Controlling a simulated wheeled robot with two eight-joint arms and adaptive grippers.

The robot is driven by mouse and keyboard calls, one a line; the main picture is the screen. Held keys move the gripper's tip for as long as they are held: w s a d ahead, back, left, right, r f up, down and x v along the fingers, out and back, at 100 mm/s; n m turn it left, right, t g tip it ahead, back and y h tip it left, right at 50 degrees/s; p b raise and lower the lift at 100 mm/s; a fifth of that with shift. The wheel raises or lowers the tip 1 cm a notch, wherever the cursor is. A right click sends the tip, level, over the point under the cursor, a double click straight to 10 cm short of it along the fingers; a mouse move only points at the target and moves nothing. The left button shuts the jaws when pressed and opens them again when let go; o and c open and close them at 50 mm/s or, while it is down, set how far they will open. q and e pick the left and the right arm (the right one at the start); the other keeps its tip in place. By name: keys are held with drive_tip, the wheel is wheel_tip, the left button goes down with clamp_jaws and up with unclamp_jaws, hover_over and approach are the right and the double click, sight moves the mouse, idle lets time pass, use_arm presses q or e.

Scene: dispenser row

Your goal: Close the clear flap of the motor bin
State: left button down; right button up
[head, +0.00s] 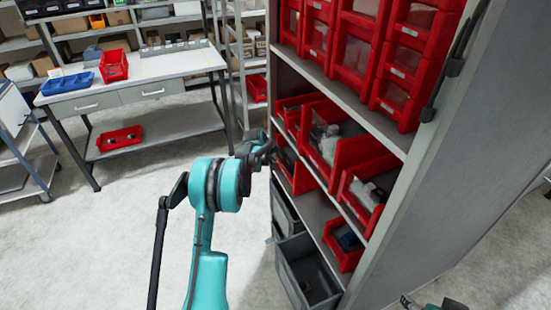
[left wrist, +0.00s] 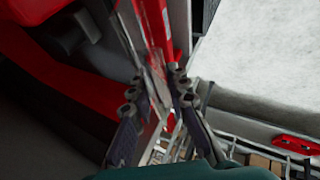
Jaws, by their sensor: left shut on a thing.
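My left gripper (head: 264,148) is at the front left edge of the shelf rack, beside the open red bins. In the left wrist view its fingers (left wrist: 180,82) are closed around a thin clear sheet (left wrist: 158,75), which looks like a bin's flap. Next to it is a red bin (left wrist: 60,65) with dark grey parts inside. In the head view a large open red bin (head: 355,155) holds grey parts that could be motors. I cannot tell for certain which bin the sheet belongs to. Only a bit of my right arm shows at the lower right; its jaws are unclear.
Upper red bins (head: 408,62) have clear fronts down. More open red bins (head: 368,195) and dark grey drawers (head: 305,275) are below. The rack's side panel (head: 440,180) stands at the right. A workbench (head: 150,68) is at the back left, with clear floor between.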

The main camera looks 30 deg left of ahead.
idle(0.8)
use_arm(q)
drive_tip(key=c, duration=1.5)
unclamp_jaws()
drive_tip(key=shift+r, duration=0.1)
drive_tip(key=shift+c, duration=0.2)
drive_tip(key=p+v, duration=0.3)
drive_tip(key=v, duration=0.6)
drive_tip(key=shift+p, duration=0.3)
drive_tip(key=shift+s, duration=0.1)
drive_tip(key=shift+a, duration=0.1)
